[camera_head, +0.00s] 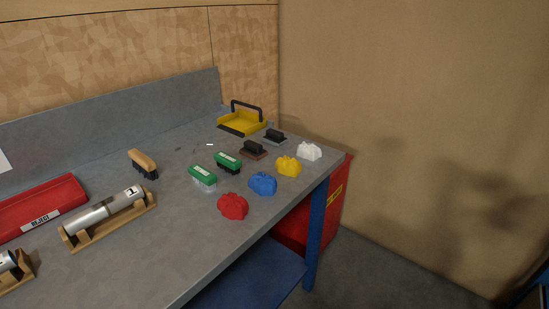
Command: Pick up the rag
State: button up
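Several crumpled rags lie in a row along the right edge of the grey workbench (180,250). The red rag (232,206) is nearest, then the blue rag (263,184), the yellow rag (289,166) and the white rag (309,151) at the far corner. They lie apart from each other, close to the edge. My gripper is not in view, and no arm part shows.
Green-topped brushes (203,175) and dark-handled blocks (253,150) sit left of the rags. A yellow tray (240,122) stands behind. A metal cylinder (107,212) on a wooden stand, a wooden brush (143,161) and a red tray (38,203) are left. A red bin (336,205) stands beyond the bench.

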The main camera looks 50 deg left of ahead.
aim_at(287, 166)
jog(key=u, duration=0.7)
jog(key=i, duration=1.1)
jog(key=u, duration=0.75)
